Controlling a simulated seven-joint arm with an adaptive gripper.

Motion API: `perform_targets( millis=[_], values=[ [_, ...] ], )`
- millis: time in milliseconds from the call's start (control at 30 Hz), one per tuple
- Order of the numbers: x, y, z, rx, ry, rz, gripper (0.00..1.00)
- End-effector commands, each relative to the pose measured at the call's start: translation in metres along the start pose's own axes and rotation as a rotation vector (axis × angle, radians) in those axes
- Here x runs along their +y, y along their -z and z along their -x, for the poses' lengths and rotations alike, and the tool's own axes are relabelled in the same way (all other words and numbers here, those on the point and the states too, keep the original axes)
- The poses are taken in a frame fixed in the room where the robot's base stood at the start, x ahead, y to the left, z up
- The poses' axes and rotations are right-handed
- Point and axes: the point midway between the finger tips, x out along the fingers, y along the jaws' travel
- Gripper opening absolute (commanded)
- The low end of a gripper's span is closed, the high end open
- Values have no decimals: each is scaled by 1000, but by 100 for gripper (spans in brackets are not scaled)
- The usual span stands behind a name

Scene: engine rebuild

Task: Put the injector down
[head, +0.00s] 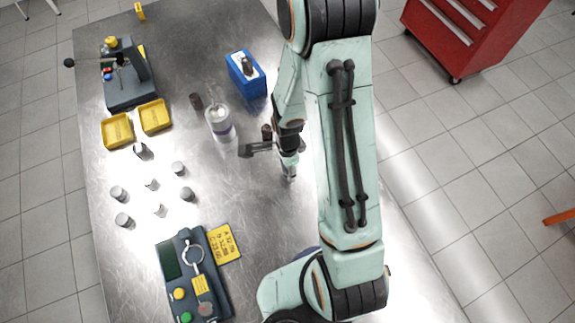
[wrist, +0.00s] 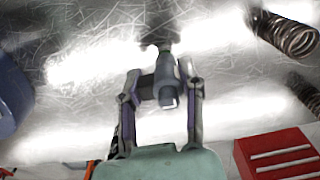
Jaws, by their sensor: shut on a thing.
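My gripper (head: 289,156) is over the steel table, right of the middle, and is partly hidden by my arm in the head view. In the wrist view my gripper (wrist: 164,84) has its two fingers shut on the injector (wrist: 167,97), a grey and dark cylindrical part with a narrower dark end pointing away from the gripper. In the head view a pale metal end of the injector (head: 290,174) shows just below the gripper. I cannot tell whether it touches the table.
A clear bottle (head: 220,124) and a blue box (head: 239,80) stand left of and beyond the gripper. Yellow bins (head: 117,131), a press (head: 128,88), several small metal cylinders (head: 118,193) and a tester (head: 170,264) are farther left. Bare table (head: 255,205) lies around the gripper's lower left.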

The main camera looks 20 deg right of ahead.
Motion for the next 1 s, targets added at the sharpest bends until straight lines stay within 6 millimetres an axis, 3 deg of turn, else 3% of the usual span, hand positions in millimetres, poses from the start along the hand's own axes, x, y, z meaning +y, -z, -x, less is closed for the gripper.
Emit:
perform_targets(
  millis=[67, 100, 167, 200, 567, 767, 1000],
  values=[
    [0, 0, -2, 0, 0, 0, 1],
    [0, 0, -3, 0, 0, 0, 40],
    [0, 0, -3, 0, 1, 0, 59],
    [0, 0, -3, 0, 1, 0, 63],
    [0, 0, 2, 0, 1, 0, 63],
    [-1, 0, 35, 2, 7, 0, 63],
    [-1, 0, 89, 3, 8, 0, 63]
  ],
)
